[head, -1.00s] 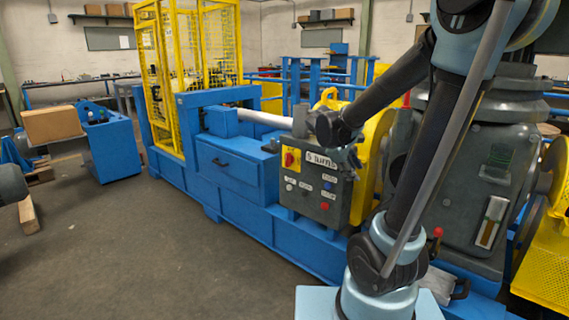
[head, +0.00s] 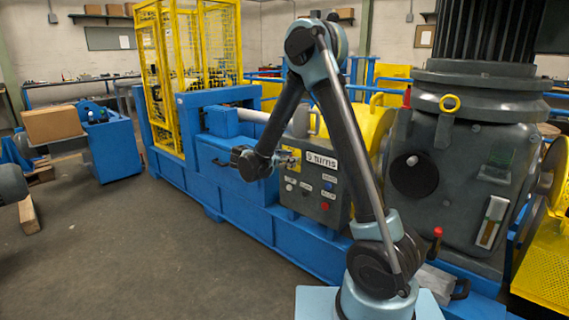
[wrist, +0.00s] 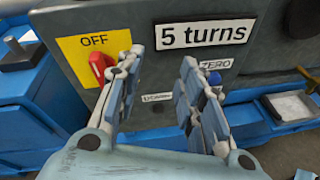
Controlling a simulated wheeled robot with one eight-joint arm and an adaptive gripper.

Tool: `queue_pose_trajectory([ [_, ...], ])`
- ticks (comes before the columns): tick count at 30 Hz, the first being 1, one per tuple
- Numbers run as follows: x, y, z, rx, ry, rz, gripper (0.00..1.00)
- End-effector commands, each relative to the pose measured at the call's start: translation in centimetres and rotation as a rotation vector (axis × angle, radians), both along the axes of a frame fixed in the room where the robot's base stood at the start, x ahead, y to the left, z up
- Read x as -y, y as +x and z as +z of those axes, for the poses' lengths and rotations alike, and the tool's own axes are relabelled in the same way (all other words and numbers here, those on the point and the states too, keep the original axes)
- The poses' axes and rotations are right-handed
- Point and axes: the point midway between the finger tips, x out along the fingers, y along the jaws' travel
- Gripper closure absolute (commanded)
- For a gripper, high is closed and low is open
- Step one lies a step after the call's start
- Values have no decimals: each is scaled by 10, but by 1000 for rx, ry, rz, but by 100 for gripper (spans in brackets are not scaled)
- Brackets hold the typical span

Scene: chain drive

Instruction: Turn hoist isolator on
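The red isolator knob (wrist: 99,66) sits on a yellow plate (wrist: 84,50) marked OFF on the grey control panel (wrist: 285,50). The knob looks roughly upright. My gripper (wrist: 162,58) is open in the wrist view, its two fingers apart with nothing between them. Its left finger is just right of the knob and overlaps the plate's lower right in the picture; I cannot tell if it touches. In the head view my gripper (head: 290,158) is in front of the left side of the panel (head: 335,208), and the knob is hidden there.
A "5 turns" label (wrist: 206,34) and a ZERO label with a blue button (wrist: 215,78) are right of the plate. The panel stands on a blue machine frame (head: 240,215). A large grey motor housing (head: 455,160) stands at right.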

Motion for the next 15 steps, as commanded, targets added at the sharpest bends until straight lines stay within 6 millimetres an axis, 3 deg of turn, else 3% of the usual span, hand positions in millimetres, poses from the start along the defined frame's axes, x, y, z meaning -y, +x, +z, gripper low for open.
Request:
queue_pose_trajectory([
  [1, -19, 2, -7, 1, -41, 25, 65],
  [6, -69, 1, -28, 8, -191, 93, 65],
  [12, -110, -7, -48, 18, -321, 140, 65],
  [15, -121, -10, -53, 22, -356, 150, 65],
])
